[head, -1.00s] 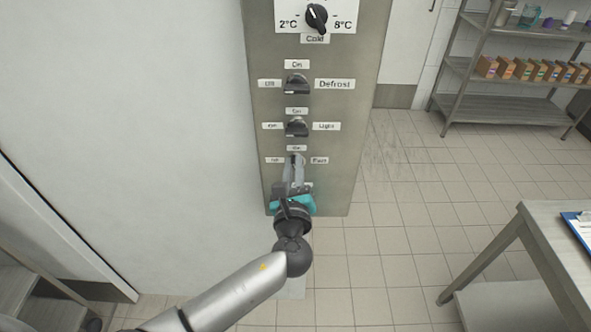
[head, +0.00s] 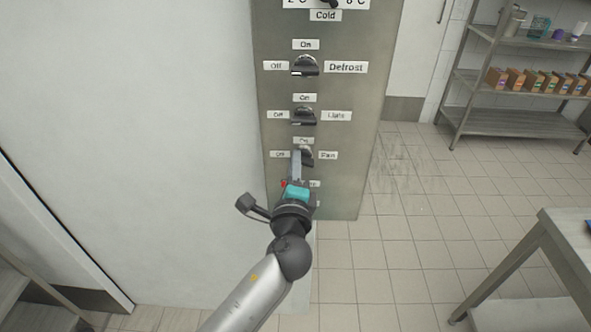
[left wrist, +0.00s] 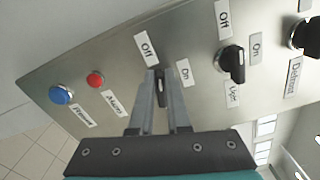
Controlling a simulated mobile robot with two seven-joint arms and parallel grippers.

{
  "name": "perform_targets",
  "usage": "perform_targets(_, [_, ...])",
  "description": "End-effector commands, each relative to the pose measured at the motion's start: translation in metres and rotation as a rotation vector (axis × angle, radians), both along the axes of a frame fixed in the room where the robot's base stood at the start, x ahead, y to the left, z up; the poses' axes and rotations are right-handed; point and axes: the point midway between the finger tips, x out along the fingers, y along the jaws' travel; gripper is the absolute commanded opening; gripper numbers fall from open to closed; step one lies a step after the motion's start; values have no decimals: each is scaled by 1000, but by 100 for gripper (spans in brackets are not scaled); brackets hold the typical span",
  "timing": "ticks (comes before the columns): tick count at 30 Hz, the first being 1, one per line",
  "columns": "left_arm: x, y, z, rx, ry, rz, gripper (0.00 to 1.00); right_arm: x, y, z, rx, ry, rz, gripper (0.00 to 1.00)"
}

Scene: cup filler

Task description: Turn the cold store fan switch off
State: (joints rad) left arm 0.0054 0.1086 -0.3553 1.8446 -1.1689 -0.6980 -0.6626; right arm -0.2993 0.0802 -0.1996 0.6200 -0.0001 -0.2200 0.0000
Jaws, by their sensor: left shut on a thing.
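The fan switch (head: 307,157) is a dark rotary knob on the grey control panel (head: 352,125), with Off, On and Fan labels around it. My left gripper (head: 297,160) is at this knob, its fingers partly covering it in the head view. In the left wrist view, the fan knob (left wrist: 161,88) sits between the two fingertips (left wrist: 159,78), which are shut on it. Its Off label (left wrist: 147,48) and On label (left wrist: 185,73) are clear of the fingers. I cannot tell exactly where the knob points. My right gripper is not in view.
Above are the Light knob (head: 303,116) and the Defrost knob (head: 305,66). In the left wrist view, a red button (left wrist: 95,79) and a blue button (left wrist: 61,95) are near the fingers. A steel table (head: 560,232) stands at the right; floor between is clear.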

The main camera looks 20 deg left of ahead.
Motion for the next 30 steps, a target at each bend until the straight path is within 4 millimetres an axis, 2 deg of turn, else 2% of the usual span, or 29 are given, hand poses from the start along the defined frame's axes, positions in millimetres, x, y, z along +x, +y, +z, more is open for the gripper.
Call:
perform_targets(3, [-1, 0, -5, -89, -24, 1, 0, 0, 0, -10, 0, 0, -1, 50])
perform_targets(12, [-1, 0, -7, -238, -66, 1, 0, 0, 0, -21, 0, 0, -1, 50])
perform_targets(30, [-1, 0, -6, -293, -82, 0, 0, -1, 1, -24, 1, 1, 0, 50])
